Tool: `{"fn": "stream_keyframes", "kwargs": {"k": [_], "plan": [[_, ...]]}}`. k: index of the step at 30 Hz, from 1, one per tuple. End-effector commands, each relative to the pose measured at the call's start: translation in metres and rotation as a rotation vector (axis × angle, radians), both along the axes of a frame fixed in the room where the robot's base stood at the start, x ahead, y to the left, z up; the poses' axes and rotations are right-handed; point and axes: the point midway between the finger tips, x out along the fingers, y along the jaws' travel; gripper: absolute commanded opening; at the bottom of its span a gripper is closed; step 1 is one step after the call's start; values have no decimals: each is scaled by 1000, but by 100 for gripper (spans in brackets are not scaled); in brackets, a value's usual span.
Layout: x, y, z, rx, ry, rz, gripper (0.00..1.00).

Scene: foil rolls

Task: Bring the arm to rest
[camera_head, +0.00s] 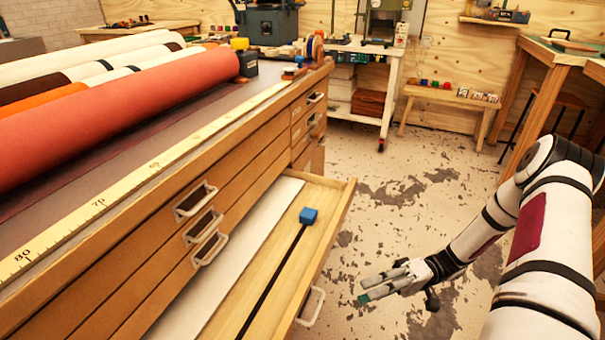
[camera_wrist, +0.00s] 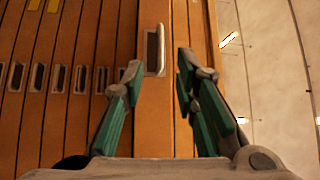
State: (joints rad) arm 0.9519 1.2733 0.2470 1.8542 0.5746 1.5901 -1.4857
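My arm (camera_head: 545,250) reaches in from the right side of the head view, low over the floor. My gripper (camera_head: 366,291) points left toward the drawer cabinet, to the right of the pulled-out drawer and apart from it. In the wrist view the two green-padded fingers (camera_wrist: 157,68) stand apart with nothing between them, so the gripper is open and empty. A drawer handle (camera_wrist: 153,50) shows beyond the fingertips, not gripped.
Rolls, including a red one (camera_head: 120,105), lie on top. Bare floor (camera_head: 400,200) lies around the gripper. A bench (camera_head: 450,97) and white cart stand behind.

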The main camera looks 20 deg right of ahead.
Motion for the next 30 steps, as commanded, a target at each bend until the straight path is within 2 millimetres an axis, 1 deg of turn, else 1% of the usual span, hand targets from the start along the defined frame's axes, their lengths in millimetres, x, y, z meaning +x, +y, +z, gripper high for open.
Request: {"fn": "stream_keyframes", "kwargs": {"k": [4,8,13,18,23,30], "plan": [[0,0,8,-34,11,30,27],[0,2,31,-133,43,112,27],[-5,8,71,-327,103,237,27],[-15,18,110,-533,153,327,27],[-27,28,145,-730,184,376,27],[-53,44,191,-1019,199,385,27]]}}
